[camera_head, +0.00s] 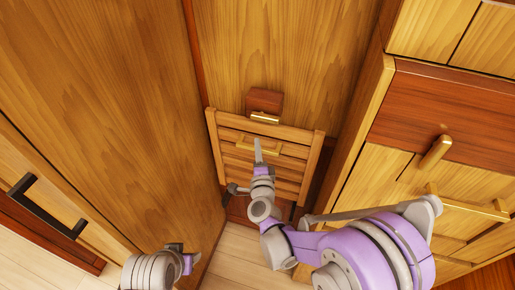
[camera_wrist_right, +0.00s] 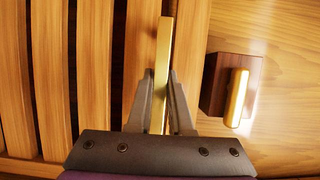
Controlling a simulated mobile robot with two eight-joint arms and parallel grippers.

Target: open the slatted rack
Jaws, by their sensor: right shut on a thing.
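The slatted rack (camera_head: 219,150) is a light wooden frame with several horizontal slats, low against the back panel. It appears upright and close to the panel, though I cannot tell whether it is ajar. Its slats fill the left of the right wrist view (camera_wrist_right: 97,70). A brass bar handle (camera_head: 272,150) sits on its upper part. My right gripper (camera_head: 258,147) reaches down to this handle. In the right wrist view its two fingers (camera_wrist_right: 161,100) are shut on the brass bar (camera_wrist_right: 163,50), one on each side.
A dark red wooden block with a brass front (camera_head: 264,104) sits just above the rack. A tall wooden panel (camera_head: 115,90) stands close on the left. A cabinet with brass handles (camera_head: 435,153) stands on the right. A black handle (camera_head: 47,206) is at far left.

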